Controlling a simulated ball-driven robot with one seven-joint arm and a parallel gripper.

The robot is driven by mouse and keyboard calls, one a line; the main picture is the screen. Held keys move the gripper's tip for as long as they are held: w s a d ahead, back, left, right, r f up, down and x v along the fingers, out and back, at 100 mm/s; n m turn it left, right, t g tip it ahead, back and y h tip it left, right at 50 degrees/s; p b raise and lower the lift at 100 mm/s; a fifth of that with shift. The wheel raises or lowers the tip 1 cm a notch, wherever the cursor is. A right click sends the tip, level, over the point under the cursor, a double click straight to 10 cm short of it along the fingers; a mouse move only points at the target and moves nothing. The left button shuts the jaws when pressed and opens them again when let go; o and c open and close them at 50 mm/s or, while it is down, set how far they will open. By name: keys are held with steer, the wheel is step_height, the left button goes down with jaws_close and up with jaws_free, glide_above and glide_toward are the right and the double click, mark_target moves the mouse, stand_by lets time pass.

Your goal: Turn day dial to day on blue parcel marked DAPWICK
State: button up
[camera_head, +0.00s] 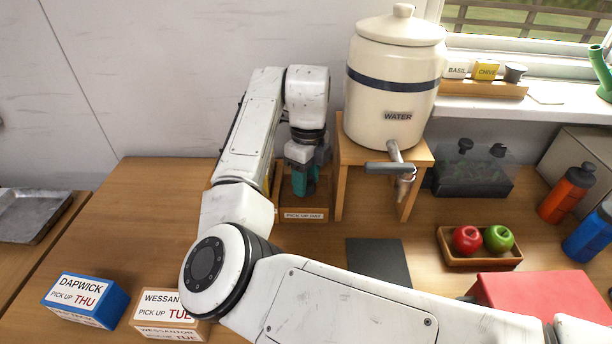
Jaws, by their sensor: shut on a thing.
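The blue parcel (84,301) at the lower left of the head view is marked DAPWICK, PICK UP THU. Beside it is a tan parcel (160,318) marked WESSAN..., TUE, partly behind my arm. The day dial's wooden stand (304,215) bears a PICK UP DAY label, left of the water crock's stand. My gripper (304,190) points down in front of this stand, its teal fingers shut on the dial. The fingers and wrist hide the dial's face, so I cannot read the day it shows.
The water crock (392,95) stands on a wooden stand (354,152), its tap (390,168) jutting forward, close right of my gripper. A dark mat (378,262), a fruit tray (478,258) and a red box (545,296) lie to the right.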

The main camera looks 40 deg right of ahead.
mark_target(308, 177)
steer(key=shift+m, duration=0.4)
steer(key=o, duration=1)
steer(key=r, duration=1)
steer(key=shift+w+d+r, duration=0.1)
steer(key=shift+d+r, duration=0.2)
steer(key=shift+r, duration=0.1)
